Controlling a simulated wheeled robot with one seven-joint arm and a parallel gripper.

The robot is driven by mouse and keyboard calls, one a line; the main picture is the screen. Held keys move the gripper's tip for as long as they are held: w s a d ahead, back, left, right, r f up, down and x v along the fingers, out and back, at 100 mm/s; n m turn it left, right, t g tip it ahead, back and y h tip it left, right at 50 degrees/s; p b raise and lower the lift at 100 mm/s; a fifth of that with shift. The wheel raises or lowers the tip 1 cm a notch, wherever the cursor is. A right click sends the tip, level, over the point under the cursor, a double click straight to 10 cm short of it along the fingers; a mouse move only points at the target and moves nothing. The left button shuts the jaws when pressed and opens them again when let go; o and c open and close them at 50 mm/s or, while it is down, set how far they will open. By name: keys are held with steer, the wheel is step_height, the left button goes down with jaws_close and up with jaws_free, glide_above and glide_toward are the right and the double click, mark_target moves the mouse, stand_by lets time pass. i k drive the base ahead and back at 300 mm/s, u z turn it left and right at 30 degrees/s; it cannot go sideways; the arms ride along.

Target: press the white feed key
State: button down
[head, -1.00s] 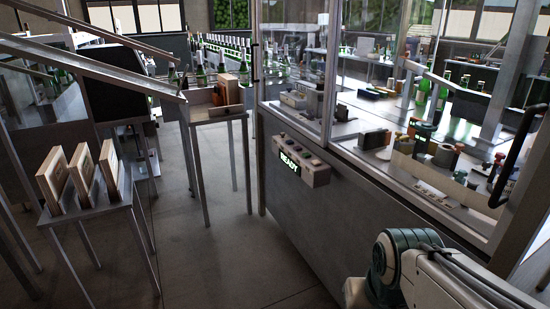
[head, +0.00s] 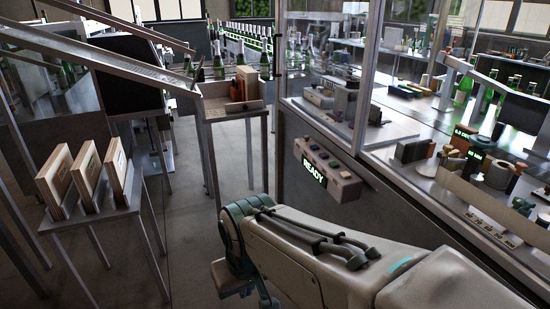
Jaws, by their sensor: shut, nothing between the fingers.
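The control box (head: 345,188) is a pale box on the front of the machine, with a lit READY display (head: 314,171) on its face. A row of several small keys (head: 325,156) runs along its sloped top. They are too small to tell surely which one is the white feed key. My arm (head: 310,255) reaches in from the lower right, below and in front of the box, apart from it in the picture. My gripper does not show in this view.
The machine's glass guard and frame post (head: 366,75) rise behind the box. A small table (head: 95,220) with upright wooden boxes stands at left. A stand (head: 228,108) holds a wooden box near the middle. Bare floor lies between them.

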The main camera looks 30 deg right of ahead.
mark_target(345, 174)
steer(key=z, duration=0.25)
steer(key=i, duration=1)
steer(key=z, duration=1.05)
steer(key=i, duration=0.35)
steer(key=z, duration=0.25)
